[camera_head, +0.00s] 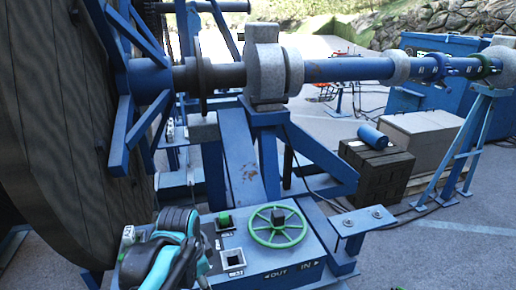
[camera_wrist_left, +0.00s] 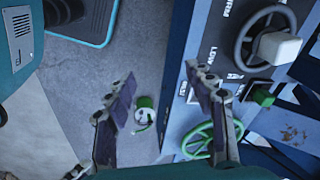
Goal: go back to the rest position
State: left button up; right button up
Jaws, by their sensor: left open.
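My left gripper (camera_head: 195,272) is low in the head view, beside the control panel (camera_head: 285,262), with my teal and dark arm partly hiding it. In the left wrist view my left gripper (camera_wrist_left: 168,100) shows two dark-padded fingers spread apart, with nothing held between them. One finger overlaps the panel's edge in that view. A green handwheel (camera_head: 278,240) with a dark hub and a small green knob (camera_head: 224,219) are on the panel. A square socket marked REST (camera_head: 233,260) sits in front of the knob. My right gripper is not in view.
A large cable reel (camera_head: 50,140) fills the left side, its blue shaft (camera_head: 345,69) running right. A dark crate (camera_head: 375,172) with a blue cylinder (camera_head: 372,136) stands behind the panel. A small green-and-white object (camera_wrist_left: 145,112) shows over grey ground in the wrist view.

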pick_arm(q)
jog(key=s+a+f+n+t+b, duration=0.3)
jog(key=s+f+n+t+b, duration=0.2)
jog(key=f+n+b, duration=0.5)
notch_tip(320, 180, down, 4)
jog(key=shift+s+r+n, duration=0.1)
jog(key=shift+s+n, duration=0.4)
jog(key=shift+s, duration=0.65)
